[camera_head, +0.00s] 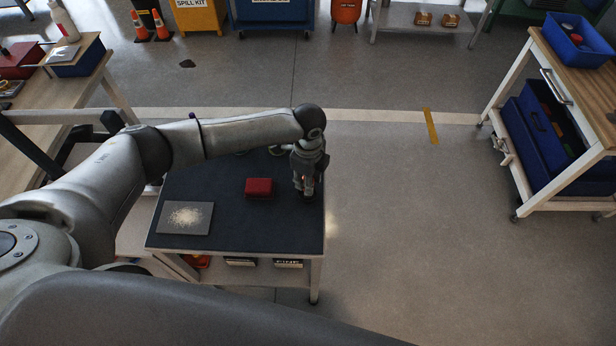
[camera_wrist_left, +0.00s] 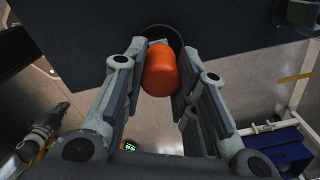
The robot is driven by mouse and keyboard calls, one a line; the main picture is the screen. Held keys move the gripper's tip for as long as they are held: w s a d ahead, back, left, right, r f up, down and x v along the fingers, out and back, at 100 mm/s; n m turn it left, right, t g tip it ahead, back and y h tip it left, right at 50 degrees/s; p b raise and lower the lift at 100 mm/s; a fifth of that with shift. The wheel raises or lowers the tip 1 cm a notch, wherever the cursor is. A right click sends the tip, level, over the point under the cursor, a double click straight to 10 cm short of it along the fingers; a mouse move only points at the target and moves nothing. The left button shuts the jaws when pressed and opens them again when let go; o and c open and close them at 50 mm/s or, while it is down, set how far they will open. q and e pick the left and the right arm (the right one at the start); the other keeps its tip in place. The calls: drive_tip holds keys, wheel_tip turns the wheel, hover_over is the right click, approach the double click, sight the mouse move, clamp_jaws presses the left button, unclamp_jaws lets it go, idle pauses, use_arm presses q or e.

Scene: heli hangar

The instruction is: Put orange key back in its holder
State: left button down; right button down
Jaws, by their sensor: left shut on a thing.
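The orange key shows in the left wrist view as a rounded orange handle (camera_wrist_left: 160,72). My left gripper (camera_wrist_left: 160,85) is shut on it, with a finger on each side. A dark round cup-like thing (camera_wrist_left: 177,38) is right behind the handle; I cannot tell whether it is the holder or whether the key sits in it. In the head view my left gripper (camera_head: 307,190) points down over the right edge of the dark-topped table (camera_head: 230,230), and the key is mostly hidden. What looks like my right gripper (camera_wrist_left: 45,128) shows small at the lower left of the wrist view.
A red box (camera_head: 259,187) lies on the table left of my gripper. A grey plate (camera_head: 170,218) with pale grains is at its front left. A workbench (camera_head: 85,85) stands at left and a cart with blue bins (camera_head: 545,130) at right. Floor right of the table is clear.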

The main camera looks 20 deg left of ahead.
use_arm(q)
drive_tip(key=c, duration=1.2)
unclamp_jaws()
drive_tip(key=shift+o, duration=0.2)
wheel_tip(320, 180, up, 12)
drive_tip(key=b, duration=0.1)
drive_tip(key=shift+s, duration=0.1)
